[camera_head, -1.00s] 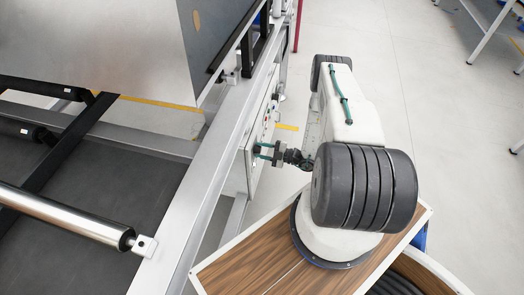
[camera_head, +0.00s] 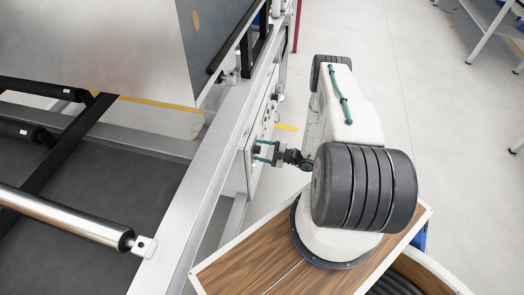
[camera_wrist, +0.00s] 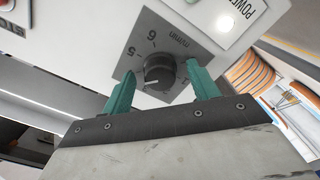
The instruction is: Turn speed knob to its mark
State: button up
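The speed knob (camera_wrist: 158,68) is black and round on a grey dial plate marked m/min (camera_wrist: 180,42), seen tilted in the wrist view. Figures 6 and 5 show at its upper left and a 1 at its right. A pale pointer line on the knob points to the lower left in the picture. My gripper (camera_head: 263,151) faces the panel. Its two green fingers stand open on either side of the knob, with a visible gap at each side. In the head view the knob is too small to read.
A POWER label with a lit white lamp (camera_wrist: 225,23) lies above the dial, and a STOP label (camera_wrist: 12,28) at the left edge. The control panel (camera_head: 262,130) hangs on the machine's grey frame (camera_head: 205,185). Free floor lies right of my arm.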

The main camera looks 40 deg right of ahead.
jog(key=v, duration=0.8)
dwell(0.5)
